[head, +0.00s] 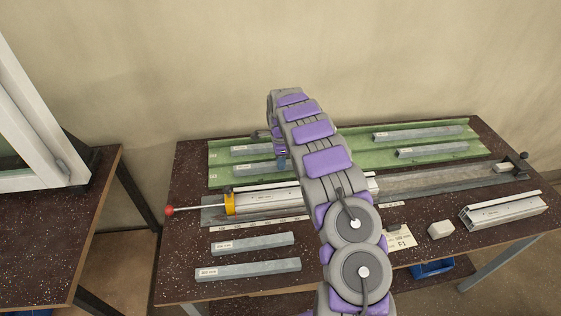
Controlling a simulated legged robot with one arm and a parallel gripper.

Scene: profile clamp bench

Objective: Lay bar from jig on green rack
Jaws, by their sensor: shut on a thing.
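My gripper (282,164) points down behind my arm, over the left part of the green rack (222,180). It is shut on a bar, but my arm hides most of the grip. A grey labelled bar (254,169) shows just left of the fingertips, level with the rack's front row. I cannot tell whether this is the held one or whether it touches the rack. The jig (230,203), with a yellow clamp block and red knob, lies in front of the rack. A pale profile (270,200) lies along the jig, its middle part hidden by my arm.
Other grey bars lie on the rack at back left (248,151) and at right (418,133) (432,150). Two bars (252,244) (248,268) lie at the bench front. A pale profile (503,210) and a small block (441,229) are at right.

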